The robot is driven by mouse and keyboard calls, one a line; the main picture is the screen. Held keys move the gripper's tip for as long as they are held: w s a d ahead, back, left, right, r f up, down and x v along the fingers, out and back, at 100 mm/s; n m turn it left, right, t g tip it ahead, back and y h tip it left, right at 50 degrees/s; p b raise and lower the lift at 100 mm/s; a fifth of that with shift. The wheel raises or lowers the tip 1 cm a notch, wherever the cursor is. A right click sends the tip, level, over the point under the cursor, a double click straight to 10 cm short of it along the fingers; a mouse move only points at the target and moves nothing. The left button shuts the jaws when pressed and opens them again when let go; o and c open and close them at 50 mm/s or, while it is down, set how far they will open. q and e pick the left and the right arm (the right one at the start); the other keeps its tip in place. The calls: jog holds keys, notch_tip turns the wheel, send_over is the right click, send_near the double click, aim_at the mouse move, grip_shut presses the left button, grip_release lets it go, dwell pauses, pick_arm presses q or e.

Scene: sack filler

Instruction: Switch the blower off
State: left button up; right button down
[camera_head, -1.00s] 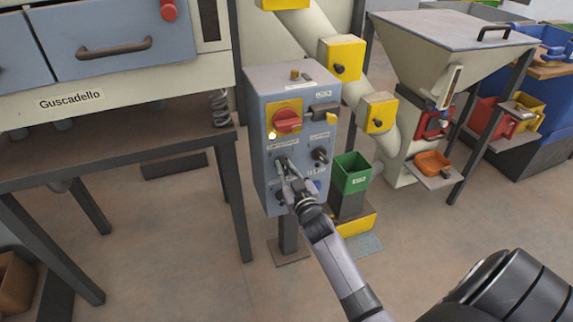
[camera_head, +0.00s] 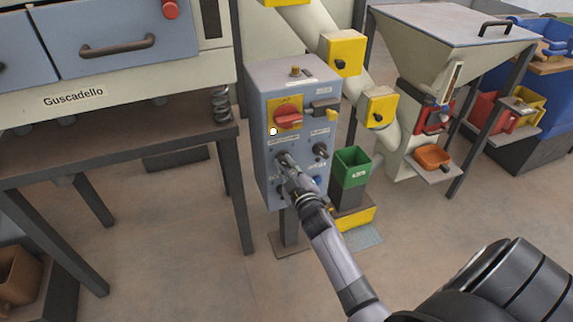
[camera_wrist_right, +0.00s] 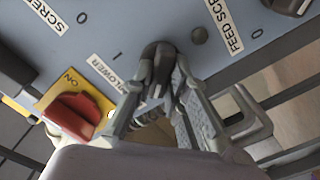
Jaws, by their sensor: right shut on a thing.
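The grey-blue control box (camera_head: 261,150) stands on a post in the middle of the head view. My right gripper (camera_head: 286,163) is at its front face, at the lower left knob. In the wrist view the right gripper (camera_wrist_right: 158,92) is shut on a dark rotary knob (camera_wrist_right: 157,60) beside the BLOWER label (camera_wrist_right: 104,73). A "1" mark is printed near the label. The fingers cover part of the knob, and I cannot tell which mark it points to. My left gripper is not in view.
A red rotary switch (camera_head: 287,117) on a yellow plate sits above the knob, with a lit white lamp (camera_head: 273,131) nearby. Another black knob (camera_head: 320,151) is to the right. A green bin (camera_head: 351,172) stands right of the box; a dark table (camera_head: 120,154) is left.

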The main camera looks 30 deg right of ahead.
dwell(0.3)
jog(key=c, duration=1.6)
grip_release()
jog(key=shift+o, duration=0.2)
jog(key=v, duration=1.2)
jog(key=shift+a, duration=0.1)
